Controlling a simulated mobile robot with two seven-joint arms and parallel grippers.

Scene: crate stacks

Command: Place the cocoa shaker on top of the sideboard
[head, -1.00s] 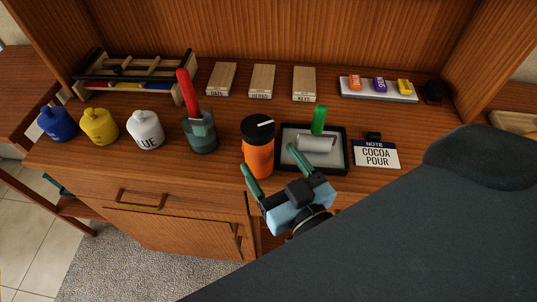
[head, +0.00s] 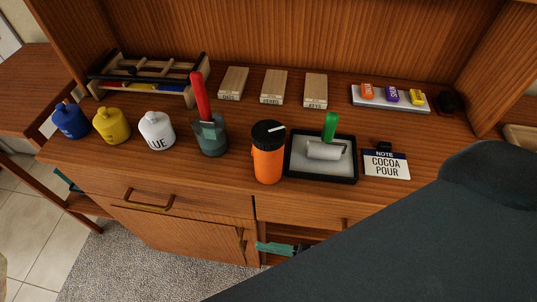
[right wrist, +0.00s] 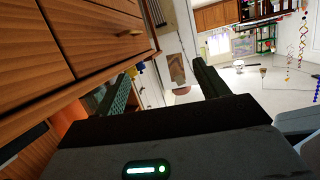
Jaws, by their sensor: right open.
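The cocoa shaker appears to be the orange canister with a black lid (head: 268,160). It stands upright on the top of the sideboard (head: 225,180), near the front edge, left of the black paint tray. My right gripper (head: 276,248) is below the top's front edge, before an open compartment, and is mostly hidden by my own arm. In the right wrist view its two fingers (right wrist: 162,84) are apart with nothing seen between them. It is clear of the shaker. My left gripper is not in view.
The black tray (head: 290,168) holds a roller. A "COCOA POUR" note (head: 386,165) lies right of it. A dark cup with a red-handled tool (head: 210,138) and a white bottle (head: 157,131) stand left. Drawer fronts (right wrist: 100,30) are close to the right gripper.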

